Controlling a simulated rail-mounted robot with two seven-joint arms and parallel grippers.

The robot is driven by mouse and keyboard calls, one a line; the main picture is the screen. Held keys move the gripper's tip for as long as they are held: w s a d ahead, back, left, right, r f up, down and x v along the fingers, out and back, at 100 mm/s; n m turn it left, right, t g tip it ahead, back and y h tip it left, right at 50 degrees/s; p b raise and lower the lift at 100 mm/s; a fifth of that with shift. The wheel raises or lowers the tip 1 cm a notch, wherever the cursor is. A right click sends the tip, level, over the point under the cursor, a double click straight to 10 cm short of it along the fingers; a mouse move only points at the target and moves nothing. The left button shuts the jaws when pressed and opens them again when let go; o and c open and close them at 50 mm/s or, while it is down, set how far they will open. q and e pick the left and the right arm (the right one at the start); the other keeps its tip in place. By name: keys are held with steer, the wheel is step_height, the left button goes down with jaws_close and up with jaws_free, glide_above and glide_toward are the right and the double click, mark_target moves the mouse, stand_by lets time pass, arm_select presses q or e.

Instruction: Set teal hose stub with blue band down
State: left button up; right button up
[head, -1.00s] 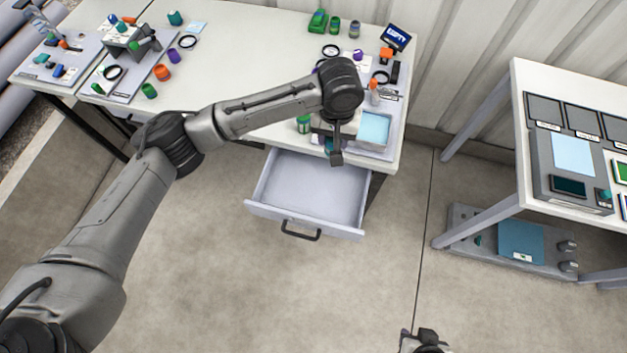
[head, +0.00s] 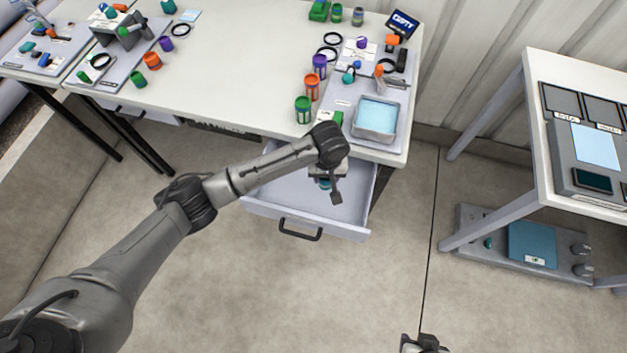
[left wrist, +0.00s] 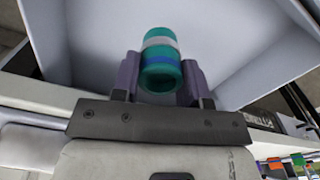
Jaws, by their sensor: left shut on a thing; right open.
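My left gripper (left wrist: 160,82) is shut on the teal hose stub (left wrist: 160,48), a short teal cylinder with a blue band and a pale grey band. In the head view the left gripper (head: 327,188) is over the open drawer (head: 270,197), and only a small teal part of the stub (head: 324,183) shows below the wrist. The left wrist view shows the drawer's pale inside (left wrist: 230,50) beyond the stub. I cannot tell whether the stub touches the drawer floor. My right gripper (head: 424,343) is only partly in view at the bottom edge.
The white table (head: 240,80) stands behind the drawer. On its right end are a grey tray with a blue inside (head: 376,119), green (head: 303,110), orange (head: 312,87) and purple (head: 320,65) cylinders. A second table (head: 535,140) stands at right. The floor in front is clear.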

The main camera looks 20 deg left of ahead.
arm_select(q)
steer(key=a+f, duration=0.1)
steer(key=a, duration=0.1)
steer(key=a+f, duration=0.1)
steer(key=shift+a+f+b, duration=0.15)
steer(key=shift+a+b, duration=0.2)
steer(key=shift+b, duration=0.05)
steer(key=shift+f+b, duration=0.95)
steer(key=shift+f, duration=1.05)
steer(key=shift+f, duration=0.1)
steer(key=o, duration=0.9)
